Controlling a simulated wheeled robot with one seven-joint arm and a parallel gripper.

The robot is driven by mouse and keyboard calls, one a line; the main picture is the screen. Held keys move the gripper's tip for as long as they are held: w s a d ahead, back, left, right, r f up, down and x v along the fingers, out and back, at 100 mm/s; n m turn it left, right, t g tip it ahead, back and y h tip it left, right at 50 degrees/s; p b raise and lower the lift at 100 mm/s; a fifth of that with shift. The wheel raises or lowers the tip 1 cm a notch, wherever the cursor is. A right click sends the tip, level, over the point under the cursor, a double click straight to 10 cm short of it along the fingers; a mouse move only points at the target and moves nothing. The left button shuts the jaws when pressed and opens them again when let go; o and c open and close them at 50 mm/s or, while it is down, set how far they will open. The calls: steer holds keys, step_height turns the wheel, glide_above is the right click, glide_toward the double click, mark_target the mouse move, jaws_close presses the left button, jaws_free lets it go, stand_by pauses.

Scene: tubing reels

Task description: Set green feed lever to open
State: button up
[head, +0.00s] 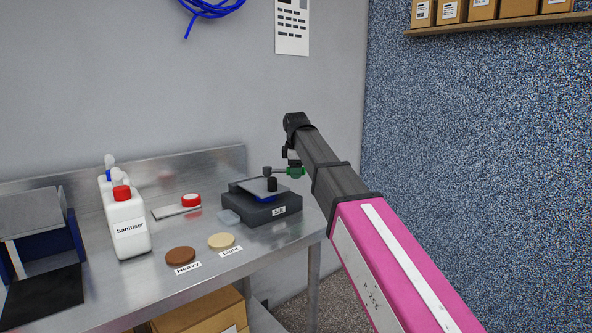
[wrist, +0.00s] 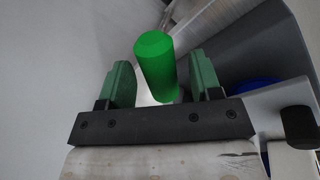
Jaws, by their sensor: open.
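The green feed lever's bright green grip (wrist: 155,68) stands between the two dark green fingers of my gripper (wrist: 160,70) in the wrist view. The fingers are open, with a visible gap on each side of the grip. In the head view, my arm reaches to the back right of a dark feed unit (head: 262,210) on the metal bench. A small green part (head: 297,172) shows at the arm's end, beside the unit's tilted grey plate. I cannot tell there whether it is lever or fingers. The lever's base is hidden.
A white sanitiser bottle (head: 128,228), a brown disc (head: 181,256) labelled Heavy and a cream disc (head: 221,241) labelled Light stand on the bench (head: 105,295). A black knob (wrist: 298,124) is close to my gripper's right side. A grey wall rises behind.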

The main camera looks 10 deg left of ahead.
jaws_close()
steer(key=w+a+n+g+y, duration=0.1)
steer(key=w+a+n+y, duration=0.1)
steer(key=w+a+n, duration=0.2)
steer(key=shift+w+n, duration=1.75)
steer(key=shift+n, duration=0.95)
steer(key=shift+a, duration=0.1)
jaws_free()
